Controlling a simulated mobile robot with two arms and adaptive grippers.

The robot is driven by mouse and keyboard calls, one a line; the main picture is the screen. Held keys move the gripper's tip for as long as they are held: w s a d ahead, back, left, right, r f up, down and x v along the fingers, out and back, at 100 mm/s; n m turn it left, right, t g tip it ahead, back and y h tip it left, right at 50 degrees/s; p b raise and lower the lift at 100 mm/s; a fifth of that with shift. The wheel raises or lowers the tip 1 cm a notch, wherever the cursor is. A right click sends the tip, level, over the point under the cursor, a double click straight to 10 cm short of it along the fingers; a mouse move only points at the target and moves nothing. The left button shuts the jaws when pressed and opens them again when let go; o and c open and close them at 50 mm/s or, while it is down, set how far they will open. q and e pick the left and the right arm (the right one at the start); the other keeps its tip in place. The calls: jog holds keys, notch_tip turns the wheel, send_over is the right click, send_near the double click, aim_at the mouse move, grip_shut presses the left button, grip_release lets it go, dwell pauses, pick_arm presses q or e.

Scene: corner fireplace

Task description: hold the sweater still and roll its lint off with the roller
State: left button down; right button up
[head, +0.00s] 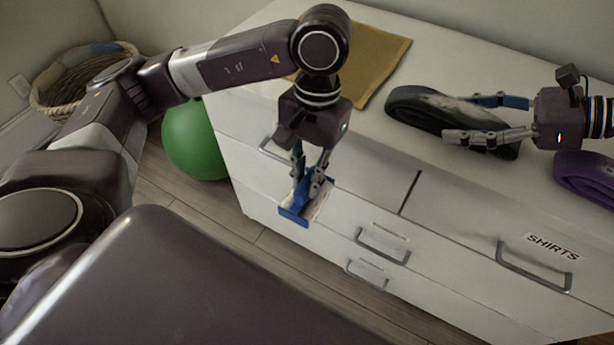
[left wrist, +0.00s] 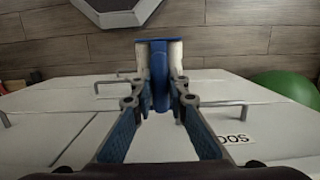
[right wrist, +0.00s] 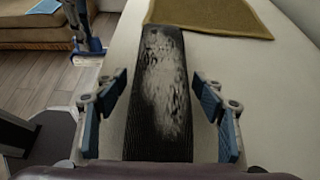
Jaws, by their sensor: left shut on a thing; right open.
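The dark ribbed sweater (head: 410,108) lies folded in a long strip on the dresser top. A pale grey patch of lint shows on it in the right wrist view (right wrist: 163,75). My right gripper (head: 456,119) is open, with one finger on each side of the sweater; I cannot tell whether they touch it. My left gripper (head: 305,188) is shut on the blue lint roller (head: 307,208), in front of the dresser drawers and away from the sweater. The roller's blue handle and white ends also show in the left wrist view (left wrist: 160,80).
A mustard cloth (head: 375,62) lies on the white dresser (head: 340,120) behind the sweater. A purple folded item (head: 585,178) lies at the right. Drawer handles (head: 533,268) stick out in front. A green ball (head: 193,140) and a wicker basket (head: 60,85) stand left.

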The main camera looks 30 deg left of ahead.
jog(key=shift+a+f, duration=0.1)
jog(key=shift+a, duration=0.2)
jog(key=c, duration=0.7)
jog(key=o, duration=1)
jog(key=c, duration=1)
